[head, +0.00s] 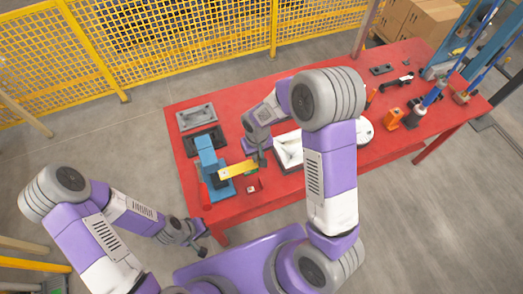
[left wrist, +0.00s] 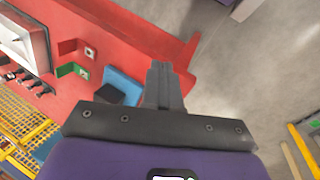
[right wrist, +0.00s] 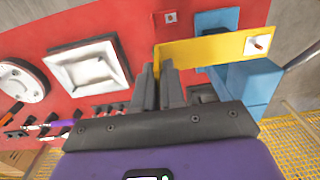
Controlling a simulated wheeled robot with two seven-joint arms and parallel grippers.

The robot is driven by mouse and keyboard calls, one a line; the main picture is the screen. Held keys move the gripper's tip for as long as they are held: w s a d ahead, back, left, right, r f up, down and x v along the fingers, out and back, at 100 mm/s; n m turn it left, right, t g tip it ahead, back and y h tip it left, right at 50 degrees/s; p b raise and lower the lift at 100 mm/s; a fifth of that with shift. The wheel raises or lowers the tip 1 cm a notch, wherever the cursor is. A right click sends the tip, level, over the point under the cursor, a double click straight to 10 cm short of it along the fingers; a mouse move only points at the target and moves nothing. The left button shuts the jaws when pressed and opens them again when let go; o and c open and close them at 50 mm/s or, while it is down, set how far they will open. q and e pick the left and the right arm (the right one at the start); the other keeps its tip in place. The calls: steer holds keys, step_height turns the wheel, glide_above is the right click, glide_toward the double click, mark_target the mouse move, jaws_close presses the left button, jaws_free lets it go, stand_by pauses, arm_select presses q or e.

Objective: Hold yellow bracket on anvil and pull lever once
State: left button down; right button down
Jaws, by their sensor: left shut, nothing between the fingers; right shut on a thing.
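The bracket's other end lies over the blue press (head: 208,155) on the red table. I cannot tell whether it touches the anvil, which the bracket partly covers. The blue press shows behind the bracket in the right wrist view (right wrist: 250,85). My left gripper (head: 202,250) is shut and empty, off the table's front left corner, apart from the press.
The red table (head: 185,100) holds a grey tray (head: 197,117) behind the press and a white square tray (head: 288,148) right of my right gripper. Orange and blue tools (head: 393,118) stand farther right. A yellow mesh fence (head: 190,40) runs behind.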

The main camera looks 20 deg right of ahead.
steer(key=a+f, duration=0.3)
steer(key=f, duration=0.9)
steer(key=shift+w+a+f, duration=0.15)
steer(key=shift+a+f, duration=0.15)
steer(key=shift+a, duration=0.05)
steer(key=shift+f, duration=1.7)
steer(key=shift+w+f+b, duration=0.1)
steer(key=shift+w+b, duration=1.15)
steer(key=shift+w, duration=0.5)
steer(key=shift+w+b, duration=1.1)
steer(key=shift+w, duration=0.65)
